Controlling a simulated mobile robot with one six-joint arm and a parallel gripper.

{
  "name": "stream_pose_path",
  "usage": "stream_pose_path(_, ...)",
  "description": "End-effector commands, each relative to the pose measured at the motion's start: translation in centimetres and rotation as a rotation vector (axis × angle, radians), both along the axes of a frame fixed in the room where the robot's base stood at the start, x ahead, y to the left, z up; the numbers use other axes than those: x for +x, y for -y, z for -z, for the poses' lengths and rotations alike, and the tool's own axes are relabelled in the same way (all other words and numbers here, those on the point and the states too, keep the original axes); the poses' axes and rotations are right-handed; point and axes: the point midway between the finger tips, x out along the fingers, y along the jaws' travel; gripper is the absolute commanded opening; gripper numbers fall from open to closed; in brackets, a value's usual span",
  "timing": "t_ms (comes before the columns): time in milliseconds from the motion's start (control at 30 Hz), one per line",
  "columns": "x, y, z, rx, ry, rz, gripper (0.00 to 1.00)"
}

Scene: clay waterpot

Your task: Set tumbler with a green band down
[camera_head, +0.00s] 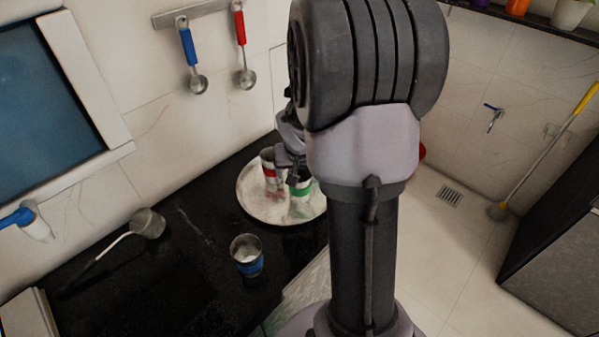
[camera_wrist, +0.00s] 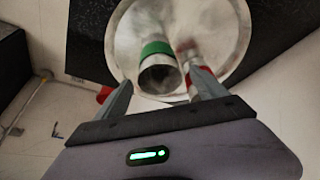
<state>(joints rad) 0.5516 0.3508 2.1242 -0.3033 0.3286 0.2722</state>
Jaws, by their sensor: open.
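The tumbler with a green band (camera_head: 302,187) stands on a round metal tray (camera_head: 252,207) on the black counter, partly hidden by my gripper and arm in the head view. In the wrist view the green-banded tumbler (camera_wrist: 157,50) shows its open mouth between my fingertips. My gripper (camera_wrist: 163,80) is open, with a finger on each side of the tumbler; I cannot tell whether either finger touches it. A tumbler with a red band (camera_head: 268,172) stands close beside it on the same tray; in the wrist view it (camera_wrist: 188,50) is near the right finger.
A tumbler with a blue band (camera_head: 247,261) stands on the counter in front of the tray. A ladle (camera_head: 147,224) lies to the left. Blue (camera_head: 188,47) and red (camera_head: 240,27) handled ladles hang on the wall. A red object (camera_wrist: 104,94) shows beyond the left finger.

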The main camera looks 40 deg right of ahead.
Motion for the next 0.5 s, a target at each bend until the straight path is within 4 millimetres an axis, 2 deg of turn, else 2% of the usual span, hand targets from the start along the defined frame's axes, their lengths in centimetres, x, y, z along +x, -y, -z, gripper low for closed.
stream_pose_path(33,-0.4,-0.3,-2.2,-0.003,0.004,0.000,0.82)
stream_pose_path(200,-1.7,-1.5,-6.3,-0.002,0.004,0.001,0.82)
stream_pose_path(333,-2.4,-2.0,-7.9,-0.001,0.001,0.000,0.82)
stream_pose_path(500,-2.6,-2.3,-8.4,0.000,0.000,0.000,0.82)
